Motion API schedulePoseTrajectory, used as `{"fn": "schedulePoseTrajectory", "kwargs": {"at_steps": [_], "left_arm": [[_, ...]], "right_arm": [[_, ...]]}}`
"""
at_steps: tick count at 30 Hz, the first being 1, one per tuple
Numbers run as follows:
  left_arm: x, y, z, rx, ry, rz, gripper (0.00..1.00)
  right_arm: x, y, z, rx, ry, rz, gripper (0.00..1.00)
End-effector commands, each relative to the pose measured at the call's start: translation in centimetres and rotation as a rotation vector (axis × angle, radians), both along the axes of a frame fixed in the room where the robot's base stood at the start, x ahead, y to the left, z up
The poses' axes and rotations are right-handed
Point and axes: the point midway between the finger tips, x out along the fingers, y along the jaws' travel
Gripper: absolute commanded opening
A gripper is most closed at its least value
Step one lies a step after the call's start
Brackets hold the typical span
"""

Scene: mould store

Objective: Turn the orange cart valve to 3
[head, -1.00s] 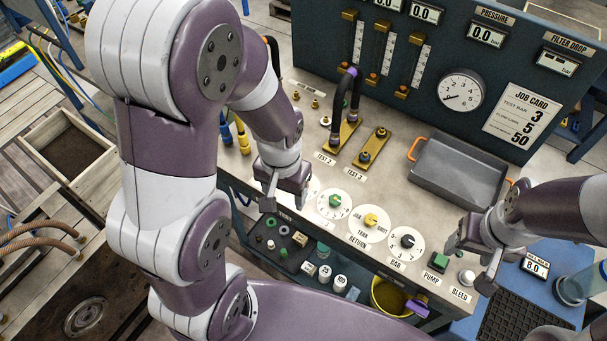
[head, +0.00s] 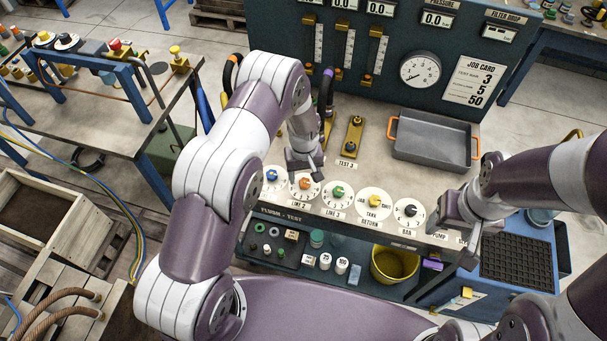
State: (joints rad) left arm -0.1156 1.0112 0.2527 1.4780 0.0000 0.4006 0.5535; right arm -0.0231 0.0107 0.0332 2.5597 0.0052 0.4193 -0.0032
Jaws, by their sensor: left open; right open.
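An orange knob (head: 305,183) sits on a white dial labelled LINE 2 on the front of the bench. Its pointer reading is too small to tell. On a blue-framed cart or bench at upper left, a small orange-yellow knob (head: 44,36) sits on a pale dial; its setting is unreadable. My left gripper (head: 305,166) is open and empty, just above and behind the LINE 2 dial, apart from the orange knob as far as I can see. My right gripper (head: 453,240) is open and empty at the right end of the bench front, beyond the black BAR knob (head: 410,210).
Blue (head: 271,175), green (head: 338,191) and yellow (head: 374,201) knobs line the bench front. A grey tray (head: 432,145) stands behind. A red button (head: 115,45) and a yellow knob (head: 175,51) are on the left cart. A wooden crate (head: 85,225) and hoses lie on the floor.

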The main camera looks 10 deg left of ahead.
Motion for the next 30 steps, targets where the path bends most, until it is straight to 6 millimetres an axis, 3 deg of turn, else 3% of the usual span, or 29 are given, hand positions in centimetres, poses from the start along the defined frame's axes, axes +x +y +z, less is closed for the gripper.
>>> {"fn": "schedulePoseTrajectory", "kwargs": {"at_steps": [6,15,16,21,30], "left_arm": [[0.0,0.0,-2.5,0.000,0.000,-0.001,0.60],[0.0,0.0,-3.0,0.000,-0.001,-0.001,0.60],[0.0,0.0,-3.0,0.000,-0.001,-0.001,0.57],[0.0,0.0,-3.0,0.000,-0.001,-0.001,0.04],[0.0,0.0,-3.0,0.000,-0.001,-0.022,0.04]], "right_arm": [[0.0,0.0,0.8,0.000,0.001,0.000,0.61],[0.0,0.0,0.8,0.000,0.001,0.000,0.61],[0.0,0.0,0.8,0.000,0.001,0.000,0.61],[0.0,0.0,0.8,0.000,0.001,0.000,0.61],[0.0,0.0,0.5,0.000,0.000,0.000,0.61]]}}
